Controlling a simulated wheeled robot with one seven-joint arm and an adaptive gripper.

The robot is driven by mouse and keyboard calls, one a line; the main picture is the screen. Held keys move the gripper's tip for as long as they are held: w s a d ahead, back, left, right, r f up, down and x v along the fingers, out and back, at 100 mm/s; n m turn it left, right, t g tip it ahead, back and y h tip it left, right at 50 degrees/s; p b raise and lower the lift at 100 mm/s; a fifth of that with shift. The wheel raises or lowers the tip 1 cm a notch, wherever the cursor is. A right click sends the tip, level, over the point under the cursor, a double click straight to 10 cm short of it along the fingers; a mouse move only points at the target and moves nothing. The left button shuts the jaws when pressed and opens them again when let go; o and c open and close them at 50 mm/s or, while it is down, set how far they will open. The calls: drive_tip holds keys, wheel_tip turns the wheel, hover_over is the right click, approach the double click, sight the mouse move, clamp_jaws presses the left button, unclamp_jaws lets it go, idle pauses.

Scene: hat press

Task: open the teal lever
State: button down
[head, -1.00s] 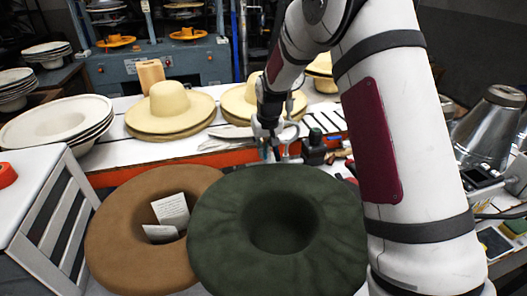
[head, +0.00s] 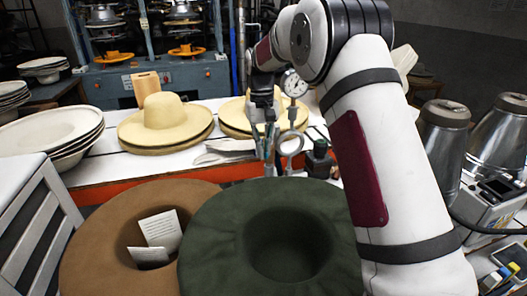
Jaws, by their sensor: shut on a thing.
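My gripper (head: 263,127) is beyond the green hat, over the white worktable, with its fingers pointing down. It is shut on a slim bluish-teal piece (head: 268,152), which looks like the teal lever. The piece is small and partly covered by the fingers, so its angle and its lower end cannot be told. Just right of the gripper is a dial gauge (head: 293,83) on a metal stand with a ring (head: 290,145) below it.
A green hat (head: 230,250) and a brown hat (head: 88,250) with papers fill the foreground. Straw hats (head: 162,112) and stacked pale hat forms (head: 45,128) lie on the white worktable (head: 112,166). A dark small block (head: 320,160) stands right of the gauge. Metal cones (head: 445,140) stand far right.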

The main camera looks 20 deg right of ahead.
idle(0.3)
drive_tip(key=c, duration=1.7)
unclamp_jaws()
drive_tip(key=r, duration=0.4)
drive_tip(key=w+r, duration=0.1)
drive_tip(key=r, duration=0.7)
drive_tip(key=shift+w, duration=0.35)
